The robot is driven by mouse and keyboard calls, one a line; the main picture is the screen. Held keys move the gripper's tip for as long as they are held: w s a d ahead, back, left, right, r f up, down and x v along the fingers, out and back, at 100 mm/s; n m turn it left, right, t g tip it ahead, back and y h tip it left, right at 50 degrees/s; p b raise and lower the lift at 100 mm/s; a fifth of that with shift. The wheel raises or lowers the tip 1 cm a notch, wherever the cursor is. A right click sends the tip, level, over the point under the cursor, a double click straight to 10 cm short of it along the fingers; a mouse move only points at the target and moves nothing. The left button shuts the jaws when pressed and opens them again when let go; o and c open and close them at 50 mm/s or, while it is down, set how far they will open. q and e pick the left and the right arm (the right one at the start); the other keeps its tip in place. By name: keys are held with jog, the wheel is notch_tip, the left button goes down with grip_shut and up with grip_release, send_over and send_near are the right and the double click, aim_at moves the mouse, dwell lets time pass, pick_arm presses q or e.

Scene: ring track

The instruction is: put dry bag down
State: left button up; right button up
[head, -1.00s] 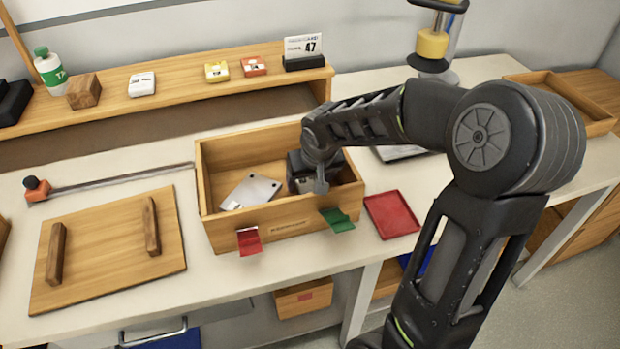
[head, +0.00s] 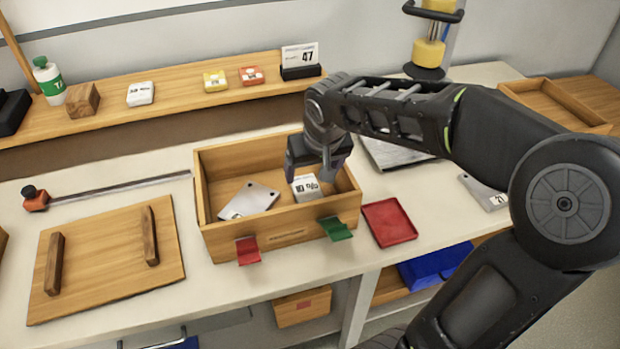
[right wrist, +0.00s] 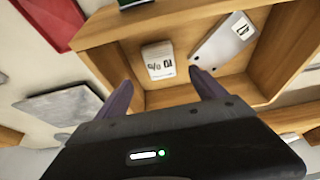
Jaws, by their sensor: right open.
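The dry bag, a small white packet with dark print (head: 307,186), lies in the right part of the open wooden box (head: 280,237). It also shows on the box floor in the right wrist view (right wrist: 158,60). My right gripper (head: 311,174) is open above the packet, its fingers spread to either side. In the right wrist view, the gripper (right wrist: 161,80) has nothing between its fingers, and the packet lies beyond the tips, apart from them. My left gripper is out of view.
A grey metal plate with a label (head: 249,201) lies in the box's left part. Red (head: 248,250) and green (head: 335,229) tabs are on its front. A red tray (head: 389,222) stands to the right, a wooden lid with two handles (head: 105,262) to the left.

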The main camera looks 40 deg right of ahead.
jog(key=shift+v, duration=1.2)
